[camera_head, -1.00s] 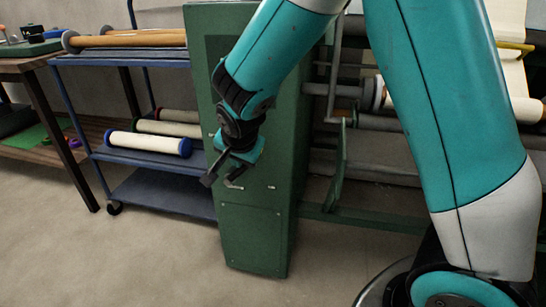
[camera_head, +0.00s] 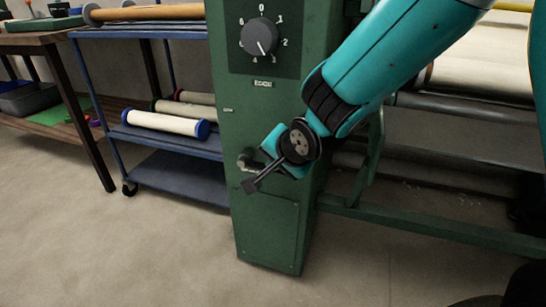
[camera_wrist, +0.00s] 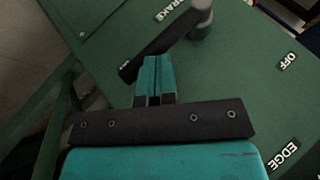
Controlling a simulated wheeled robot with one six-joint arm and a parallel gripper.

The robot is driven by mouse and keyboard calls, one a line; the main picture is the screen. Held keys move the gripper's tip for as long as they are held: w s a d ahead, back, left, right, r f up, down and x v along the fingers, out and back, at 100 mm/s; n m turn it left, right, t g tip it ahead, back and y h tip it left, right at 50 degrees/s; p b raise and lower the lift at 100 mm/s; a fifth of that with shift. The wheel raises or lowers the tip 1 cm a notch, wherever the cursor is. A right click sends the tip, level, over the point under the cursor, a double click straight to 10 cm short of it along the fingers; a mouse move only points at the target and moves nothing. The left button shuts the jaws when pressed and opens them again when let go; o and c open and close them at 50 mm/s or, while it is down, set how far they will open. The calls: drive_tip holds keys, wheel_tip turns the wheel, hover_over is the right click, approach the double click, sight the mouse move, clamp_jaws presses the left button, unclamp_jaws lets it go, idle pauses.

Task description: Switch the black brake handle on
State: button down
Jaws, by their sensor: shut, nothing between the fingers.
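The brake handle shows in the wrist view as a black grip (camera_wrist: 160,43) on a grey metal pivot (camera_wrist: 203,20). A BRAKE label (camera_wrist: 178,14) lies beside it and an OFF label (camera_wrist: 287,61) is to its right. In the head view my gripper (camera_head: 250,187) points down and left in front of the cabinet.
A numbered dial (camera_head: 259,37) is on the cabinet above my gripper. A blue cart (camera_head: 165,142) with rolls stands to the left, beside a wooden table (camera_head: 30,40). Green machine rails (camera_head: 430,225) extend right. The floor in front is clear.

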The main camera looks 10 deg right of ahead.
drive_tip(key=shift+s+d+f, duration=0.15)
drive_tip(key=shift+s+f, duration=0.05)
drive_tip(key=shift+f, duration=0.3)
drive_tip(key=p+v, duration=0.5)
drive_tip(key=v, duration=0.7)
drive_tip(key=shift+r, duration=0.3)
drive_tip(key=shift+w, duration=0.15)
